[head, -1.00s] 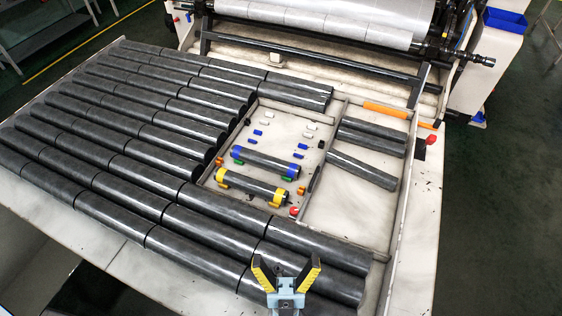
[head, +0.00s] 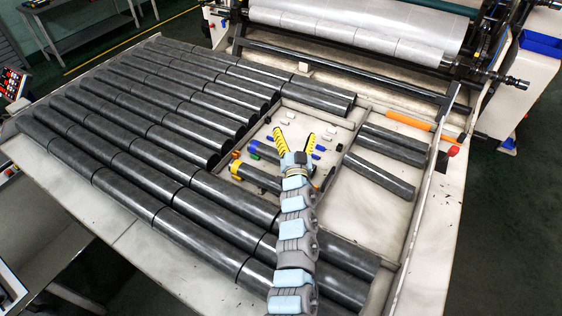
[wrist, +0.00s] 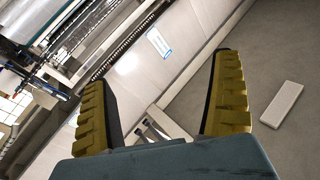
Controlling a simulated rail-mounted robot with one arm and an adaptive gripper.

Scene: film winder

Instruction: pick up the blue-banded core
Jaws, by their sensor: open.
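The blue-banded core (head: 266,152) is a dark tube lying in the left bay of the table in the head view. Its left blue band shows; its right part is hidden behind my gripper. The yellow-banded core (head: 260,179) lies nearer, with its right part hidden by my arm. My gripper (head: 295,143) is open and appears over the bay, overlapping the right part of the blue-banded core. I cannot tell its height. In the wrist view, the open fingers (wrist: 160,75) have nothing between them, and neither core shows there.
Long rows of dark rolls (head: 150,150) cover the table's left and front. The right bay (head: 360,205) holds several dark tubes at its far end, beside an orange rod (head: 405,120). Small blue and white pieces lie around the left bay. The winder (head: 360,35) stands behind.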

